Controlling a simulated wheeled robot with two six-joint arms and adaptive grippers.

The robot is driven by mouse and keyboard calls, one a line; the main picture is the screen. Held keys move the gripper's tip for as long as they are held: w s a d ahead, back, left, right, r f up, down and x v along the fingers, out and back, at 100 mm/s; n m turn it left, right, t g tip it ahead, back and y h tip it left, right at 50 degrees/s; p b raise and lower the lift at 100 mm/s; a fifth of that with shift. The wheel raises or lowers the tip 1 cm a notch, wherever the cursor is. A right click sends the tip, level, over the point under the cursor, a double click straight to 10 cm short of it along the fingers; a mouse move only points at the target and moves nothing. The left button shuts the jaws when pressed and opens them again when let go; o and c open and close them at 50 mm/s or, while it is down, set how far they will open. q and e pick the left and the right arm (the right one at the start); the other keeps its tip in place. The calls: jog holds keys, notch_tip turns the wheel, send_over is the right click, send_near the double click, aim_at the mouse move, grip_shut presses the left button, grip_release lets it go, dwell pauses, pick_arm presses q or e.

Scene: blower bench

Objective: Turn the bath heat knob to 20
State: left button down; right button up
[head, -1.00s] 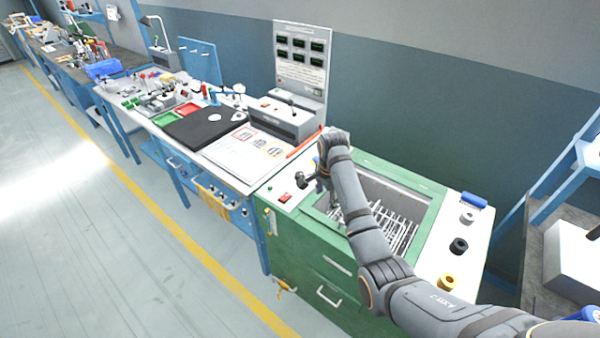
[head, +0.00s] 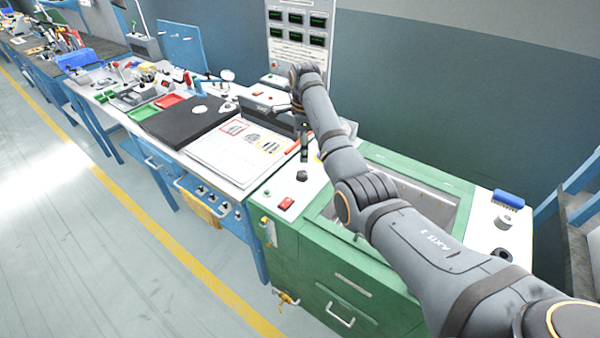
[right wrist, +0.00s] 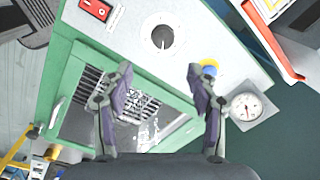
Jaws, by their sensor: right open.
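The bath heat knob (head: 302,175) is a small dark knob on the white panel at the left end of the green bath cabinet. In the right wrist view the knob (right wrist: 162,37) sits in the middle of a pale round dial, beyond the gap between the fingers. Its scale is too small to read. My right gripper (head: 304,153) points down above the panel, behind the knob in the head view. In the right wrist view the gripper (right wrist: 160,82) is open and empty, its two fingers apart and not touching the knob. My left gripper is out of view.
A red switch (head: 287,203) lies in front of the knob. A round gauge (right wrist: 246,107) and a blue-and-yellow part (right wrist: 209,68) are near the right finger. The open bath with its wire rack (right wrist: 90,90) is beside the panel. A paper sheet (head: 235,150) lies on the left bench.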

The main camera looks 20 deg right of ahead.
aim_at(303, 173)
jog(key=f, duration=0.7)
jog(key=w+f, duration=0.1)
jog(key=f, duration=0.2)
jog(key=shift+w+d+f+p, duration=0.1)
jog(key=shift+f+p, duration=0.1)
jog(key=shift+p, duration=0.15)
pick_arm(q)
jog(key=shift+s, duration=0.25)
pick_arm(e)
jog(key=shift+f, duration=0.35)
jog(key=shift+c, duration=0.5)
jog(key=c, duration=1.1)
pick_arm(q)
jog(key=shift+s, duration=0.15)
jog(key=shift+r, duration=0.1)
